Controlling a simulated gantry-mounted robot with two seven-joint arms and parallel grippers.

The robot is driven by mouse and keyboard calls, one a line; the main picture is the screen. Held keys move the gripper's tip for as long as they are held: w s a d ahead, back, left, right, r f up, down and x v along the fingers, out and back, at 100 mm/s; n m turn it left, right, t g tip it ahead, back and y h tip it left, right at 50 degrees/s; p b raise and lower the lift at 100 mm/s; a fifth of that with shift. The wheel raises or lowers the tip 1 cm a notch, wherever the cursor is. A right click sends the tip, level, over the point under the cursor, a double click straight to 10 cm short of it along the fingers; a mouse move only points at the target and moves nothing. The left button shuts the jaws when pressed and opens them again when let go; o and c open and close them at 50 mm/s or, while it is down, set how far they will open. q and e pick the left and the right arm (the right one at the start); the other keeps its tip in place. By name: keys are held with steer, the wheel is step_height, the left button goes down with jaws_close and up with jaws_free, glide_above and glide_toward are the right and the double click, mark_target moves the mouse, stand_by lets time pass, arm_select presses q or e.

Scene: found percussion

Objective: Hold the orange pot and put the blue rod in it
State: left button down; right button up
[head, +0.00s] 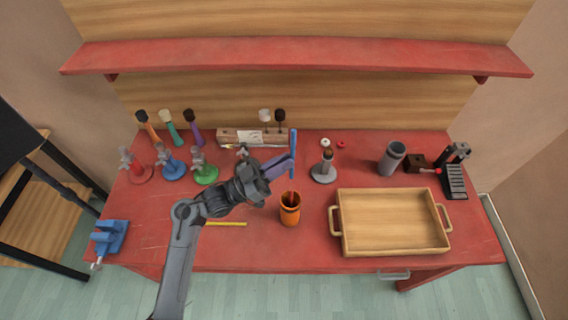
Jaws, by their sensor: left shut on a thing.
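The orange pot (290,216) stands upright on the red table in front of the middle. A dark brownish stick shows in its mouth. The blue rod (293,146) is held upright above and behind the pot, apart from it. My left gripper (290,164) is shut on the blue rod, its purple-grey fingers around the rod's middle part. My right gripper is not in view, and nothing else grips the pot.
A wooden tray (393,248) lies right of the pot. A yellow pencil-like stick (226,224) lies to the left. A grey cylinder (391,158) and a small stand (323,172) are behind. A blue vise (109,238) is at the front left. A red shelf (300,57) overhangs the back.

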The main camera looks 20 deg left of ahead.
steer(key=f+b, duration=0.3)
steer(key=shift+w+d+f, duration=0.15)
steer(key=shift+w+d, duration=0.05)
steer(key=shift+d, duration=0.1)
